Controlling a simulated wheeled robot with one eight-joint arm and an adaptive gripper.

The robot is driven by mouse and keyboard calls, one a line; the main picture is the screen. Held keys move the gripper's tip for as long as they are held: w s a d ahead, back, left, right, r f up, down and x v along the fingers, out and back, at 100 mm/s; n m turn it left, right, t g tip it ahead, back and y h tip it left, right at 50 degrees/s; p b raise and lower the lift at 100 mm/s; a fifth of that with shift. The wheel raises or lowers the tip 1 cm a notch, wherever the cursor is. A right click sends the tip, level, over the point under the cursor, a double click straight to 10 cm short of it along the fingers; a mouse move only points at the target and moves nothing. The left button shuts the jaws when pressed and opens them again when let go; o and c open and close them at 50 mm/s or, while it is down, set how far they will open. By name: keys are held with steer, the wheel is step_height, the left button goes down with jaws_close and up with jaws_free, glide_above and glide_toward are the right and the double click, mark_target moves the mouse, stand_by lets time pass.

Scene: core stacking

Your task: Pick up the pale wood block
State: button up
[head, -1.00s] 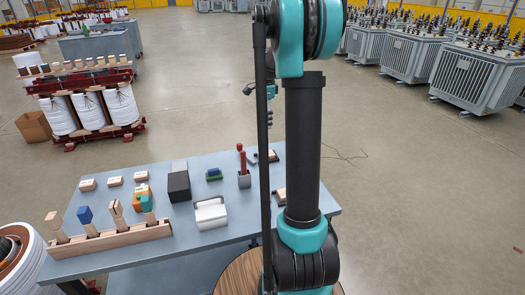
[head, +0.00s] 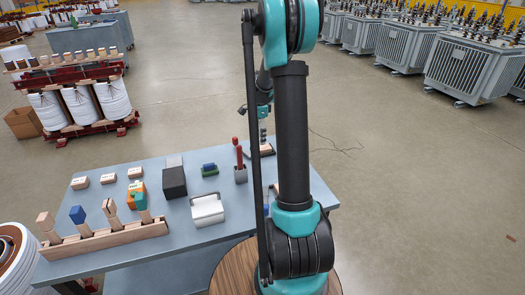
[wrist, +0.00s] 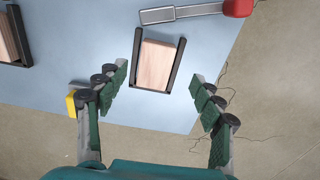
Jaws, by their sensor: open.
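A pale wood block (wrist: 156,66) lies in a dark U-shaped holder (wrist: 179,64) on the table, seen in the wrist view. My gripper (wrist: 160,76) is open and empty. Its two green-padded fingers are spread to the left and right of the holder, with the block showing between them. I cannot tell the height left between fingers and block. In the head view my gripper (head: 263,138) is behind my arm, over the far right part of the table, and my arm hides part of that area.
A second wood block (wrist: 8,42) in a dark holder lies at the left of the wrist view. The table edge is close at the right. A black box (head: 174,182) and white container (head: 207,210) stand on the blue table (head: 110,250).

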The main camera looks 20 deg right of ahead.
mark_target(259, 148)
steer(key=shift+s+a+f, duration=0.1)
steer(key=shift+s+f, duration=0.05)
steer(key=shift+f, duration=1.2)
steer(key=shift+s+f, duration=0.1)
steer(key=shift+f, duration=1.2)
steer(key=shift+c, duration=0.6)
steer(key=c, duration=1.2)
